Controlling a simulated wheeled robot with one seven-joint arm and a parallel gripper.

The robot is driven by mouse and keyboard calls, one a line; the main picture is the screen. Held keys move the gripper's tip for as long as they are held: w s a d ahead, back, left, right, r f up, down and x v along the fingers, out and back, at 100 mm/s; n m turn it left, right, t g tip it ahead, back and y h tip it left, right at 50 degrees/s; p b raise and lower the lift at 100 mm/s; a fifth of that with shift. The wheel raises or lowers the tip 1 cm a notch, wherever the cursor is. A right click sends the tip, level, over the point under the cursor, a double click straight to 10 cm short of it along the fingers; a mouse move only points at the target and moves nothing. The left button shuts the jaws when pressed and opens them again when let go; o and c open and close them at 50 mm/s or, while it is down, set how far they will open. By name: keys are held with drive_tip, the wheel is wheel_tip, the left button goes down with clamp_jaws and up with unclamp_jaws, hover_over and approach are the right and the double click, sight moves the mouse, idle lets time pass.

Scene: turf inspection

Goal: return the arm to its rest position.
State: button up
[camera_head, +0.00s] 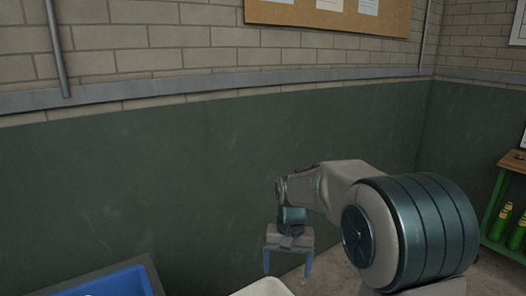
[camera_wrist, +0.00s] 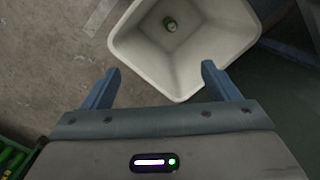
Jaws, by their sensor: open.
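My arm reaches forward from the lower right of the head view, bent at the elbow. My gripper (camera_head: 288,265) hangs at its end, pointing down, with its two fingers spread apart. In the wrist view the two blue fingers of my gripper (camera_wrist: 158,80) stand wide apart with nothing between them. The bin's rim also shows at the bottom of the head view (camera_head: 264,288), just below my gripper.
A blue tray (camera_head: 110,283) sits at the lower left. A green shelf (camera_head: 497,205) with green bottles (camera_head: 499,222) stands at the right edge. A brick wall with a dark green lower part (camera_head: 130,190) runs behind, with a cork board (camera_head: 330,14) above. Some concrete floor is bare.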

drive_tip(key=s+d+r+t+p, duration=0.1)
drive_tip(key=s+d+r+p, duration=0.2)
drive_tip(key=s, duration=0.4)
drive_tip(key=s+d+r+t+p, duration=0.1)
drive_tip(key=s+d+r+p, duration=0.2)
drive_tip(key=s+r, duration=0.2)
drive_tip(key=s+d+r+n+t+p, duration=0.1)
drive_tip(key=s+d+r+p, duration=0.2)
drive_tip(key=s, duration=0.6)
wheel_tip(320, 180, up, 2)
drive_tip(key=shift+t+h, duration=0.3)
drive_tip(key=shift+t, duration=0.1)
